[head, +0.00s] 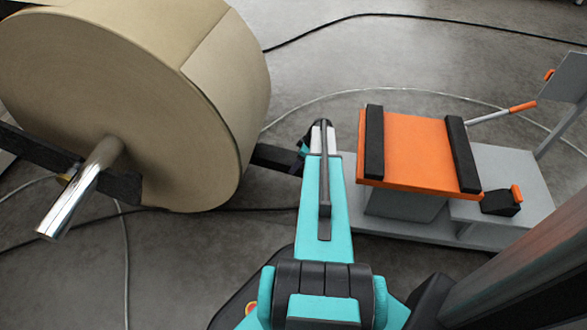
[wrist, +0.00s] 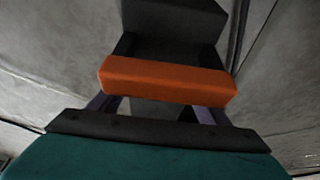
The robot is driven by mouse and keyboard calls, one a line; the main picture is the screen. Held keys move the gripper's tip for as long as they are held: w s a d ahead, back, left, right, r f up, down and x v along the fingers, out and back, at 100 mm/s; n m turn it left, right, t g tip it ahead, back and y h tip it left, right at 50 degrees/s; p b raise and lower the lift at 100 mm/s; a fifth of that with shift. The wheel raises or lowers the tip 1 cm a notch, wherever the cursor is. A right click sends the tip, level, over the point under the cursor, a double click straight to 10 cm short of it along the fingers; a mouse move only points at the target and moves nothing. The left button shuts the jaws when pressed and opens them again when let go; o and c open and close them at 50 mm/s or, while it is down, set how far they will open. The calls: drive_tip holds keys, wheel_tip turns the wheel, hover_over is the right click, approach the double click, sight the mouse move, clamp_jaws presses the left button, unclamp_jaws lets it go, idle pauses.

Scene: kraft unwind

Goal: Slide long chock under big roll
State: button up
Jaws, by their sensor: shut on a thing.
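The big roll (head: 140,100), tan paper on a shiny shaft (head: 85,185), fills the upper left of the head view. A long dark piece, apparently the long chock (head: 275,158), lies at the roll's lower right side, with its left end hidden by the roll. I cannot tell whether it touches the roll. My gripper (head: 304,152) is at its right end, partly hidden by my arm. In the wrist view my gripper is shut on the chock's orange handle (wrist: 168,80). The chock's black body (wrist: 172,40) extends ahead of the handle.
A grey cart (head: 510,180) with an orange top (head: 415,150) and black rails stands to the right. A small black chock (head: 502,203) with an orange handle sits on it. Black beams (head: 40,150) are by the shaft. Cables (head: 370,16) cross the grey floor.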

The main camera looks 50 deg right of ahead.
drive_tip(key=shift+w+a+f+n+y+b, duration=0.1)
drive_tip(key=shift+a+f+n+y+b, duration=0.15)
drive_tip(key=shift+a+n, duration=0.35)
drive_tip(key=shift+w+a+f+n+y+b, duration=0.1)
drive_tip(key=shift+a+n+b, duration=0.2)
drive_tip(key=shift+a, duration=0.45)
drive_tip(key=shift+f, duration=0.15)
